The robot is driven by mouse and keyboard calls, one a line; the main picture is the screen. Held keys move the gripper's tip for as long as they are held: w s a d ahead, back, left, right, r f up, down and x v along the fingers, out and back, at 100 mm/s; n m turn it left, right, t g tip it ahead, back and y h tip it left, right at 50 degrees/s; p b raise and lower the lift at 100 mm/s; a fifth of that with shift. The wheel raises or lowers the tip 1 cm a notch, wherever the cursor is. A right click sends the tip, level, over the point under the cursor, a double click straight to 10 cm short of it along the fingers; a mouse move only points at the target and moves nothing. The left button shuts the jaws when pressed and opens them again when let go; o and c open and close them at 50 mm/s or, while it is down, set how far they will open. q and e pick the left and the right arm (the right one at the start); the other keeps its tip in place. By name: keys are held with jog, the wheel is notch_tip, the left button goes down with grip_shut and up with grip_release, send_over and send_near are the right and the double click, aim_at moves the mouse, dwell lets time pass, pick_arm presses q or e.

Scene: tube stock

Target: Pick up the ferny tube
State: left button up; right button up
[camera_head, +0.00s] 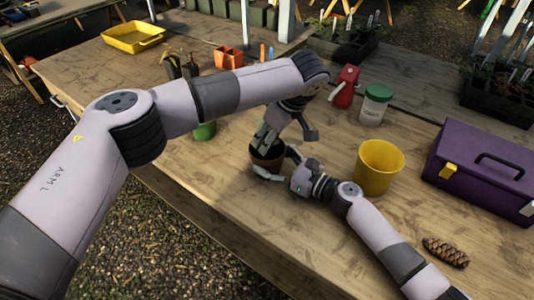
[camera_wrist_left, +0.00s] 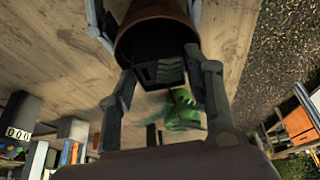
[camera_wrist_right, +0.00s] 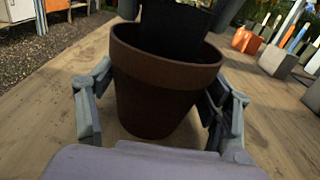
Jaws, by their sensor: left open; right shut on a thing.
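A brown terracotta pot (camera_head: 264,158) stands on the table. My right gripper (camera_wrist_right: 155,110) is shut on this pot (camera_wrist_right: 150,85), one finger on each side. A black tapered thing (camera_wrist_right: 172,32), seemingly a plant tube, stands in the pot's mouth. In the left wrist view the black thing (camera_wrist_left: 157,48) is at the pot mouth. My left gripper (camera_wrist_left: 168,85) is open above the pot, its fingers either side of the black thing; contact cannot be told. I cannot see any foliage in it clearly. Two dark tubes with plants (camera_head: 181,66) stand farther back.
A pine cone (camera_head: 446,251) lies near the front edge.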

pick_arm(q)
jog(key=x, duration=0.2)
jog(key=shift+a+f, duration=0.1)
jog(key=shift+f, duration=0.15)
jog(key=shift+c, duration=0.3)
jog(key=c, duration=0.9)
notch_tip(320, 180, up, 10)
jog(key=shift+r, duration=0.1)
pick_arm(e)
jog(key=o, duration=1.2)
